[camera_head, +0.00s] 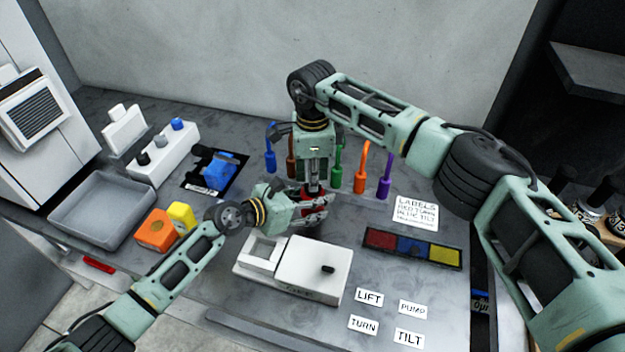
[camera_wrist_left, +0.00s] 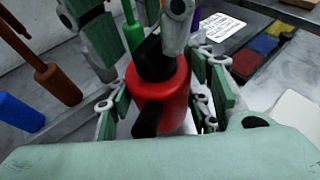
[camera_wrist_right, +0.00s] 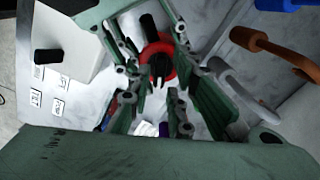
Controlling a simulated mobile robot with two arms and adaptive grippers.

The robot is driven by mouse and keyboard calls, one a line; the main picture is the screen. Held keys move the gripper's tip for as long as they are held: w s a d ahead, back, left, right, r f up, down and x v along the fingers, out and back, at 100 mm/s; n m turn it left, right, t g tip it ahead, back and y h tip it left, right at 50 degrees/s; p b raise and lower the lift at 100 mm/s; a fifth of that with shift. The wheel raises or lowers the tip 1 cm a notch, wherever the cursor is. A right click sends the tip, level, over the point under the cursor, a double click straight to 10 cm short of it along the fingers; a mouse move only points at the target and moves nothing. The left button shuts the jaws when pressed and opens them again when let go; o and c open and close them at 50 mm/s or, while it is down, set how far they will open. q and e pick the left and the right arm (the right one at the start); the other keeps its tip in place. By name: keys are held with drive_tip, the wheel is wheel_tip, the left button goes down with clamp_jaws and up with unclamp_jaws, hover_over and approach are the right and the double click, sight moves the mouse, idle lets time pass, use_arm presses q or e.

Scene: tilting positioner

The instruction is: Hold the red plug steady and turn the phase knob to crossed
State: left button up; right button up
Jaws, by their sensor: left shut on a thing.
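The red plug (camera_wrist_left: 172,92) stands upright, a red cylinder with a black phase knob (camera_wrist_left: 154,62) on top. My left gripper (camera_head: 322,207) reaches in from the side and is shut on the plug's body. In the right wrist view the plug shows as a red ring (camera_wrist_right: 171,66) around the knob's black pointer (camera_wrist_right: 160,75). My right gripper (camera_head: 313,188) points down over the plug. Its fingers are apart, with one close to the knob; I cannot tell if it touches. The arms hide most of the plug in the head view.
Several coloured cable plugs, among them an orange one (camera_head: 361,178) and a purple one (camera_head: 385,187), stand behind. A white box (camera_head: 315,265) with a black knob is in front. A red, blue and yellow tray (camera_head: 412,249) and word labels (camera_head: 369,297) lie to the right.

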drive_tip(key=shift+f, duration=0.75)
drive_tip(key=shift+c, duration=0.5)
clamp_jaws()
drive_tip(key=shift+m, duration=0.3)
drive_tip(key=m, duration=0.4)
drive_tip(key=shift+m, duration=2.7)
